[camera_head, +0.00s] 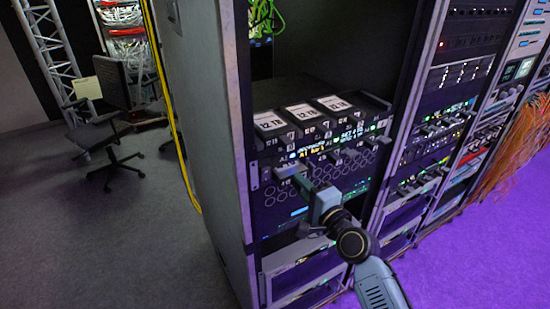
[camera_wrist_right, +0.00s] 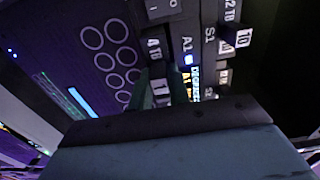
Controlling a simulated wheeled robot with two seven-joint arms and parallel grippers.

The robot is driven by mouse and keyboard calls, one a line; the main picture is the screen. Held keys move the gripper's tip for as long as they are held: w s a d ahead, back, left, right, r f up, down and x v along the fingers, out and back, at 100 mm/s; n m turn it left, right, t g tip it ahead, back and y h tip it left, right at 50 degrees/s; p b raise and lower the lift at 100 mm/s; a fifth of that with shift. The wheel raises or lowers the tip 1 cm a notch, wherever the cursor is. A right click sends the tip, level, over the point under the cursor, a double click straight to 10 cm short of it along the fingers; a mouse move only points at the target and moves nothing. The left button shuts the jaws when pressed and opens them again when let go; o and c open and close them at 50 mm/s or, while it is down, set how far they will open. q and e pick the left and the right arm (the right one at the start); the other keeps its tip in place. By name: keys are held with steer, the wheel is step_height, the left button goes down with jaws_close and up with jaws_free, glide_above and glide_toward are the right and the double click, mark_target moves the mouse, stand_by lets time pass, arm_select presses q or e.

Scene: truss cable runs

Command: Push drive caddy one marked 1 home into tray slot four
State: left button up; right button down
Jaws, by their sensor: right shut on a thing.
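My right gripper (camera_head: 296,176) reaches from the lower right to the left end of the drive tray front (camera_head: 330,147) in the near rack. In the right wrist view, its fingers (camera_wrist_right: 160,87) are shut at a small block marked 1, which I take as drive caddy one (camera_wrist_right: 161,88). My left gripper is not in view.
Three units labelled 12 TB (camera_head: 300,112) lie on top of the tray. A panel with round holes (camera_wrist_right: 108,50) is beside the gripper. The rack's side panel (camera_head: 205,130) stands left; more racks stand right. A chair (camera_head: 105,125) stands on the open floor.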

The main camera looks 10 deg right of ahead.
steer(key=p+v, duration=0.1)
steer(key=v, duration=0.7)
steer(key=shift+r, duration=0.2)
steer(key=shift+v, duration=2.05)
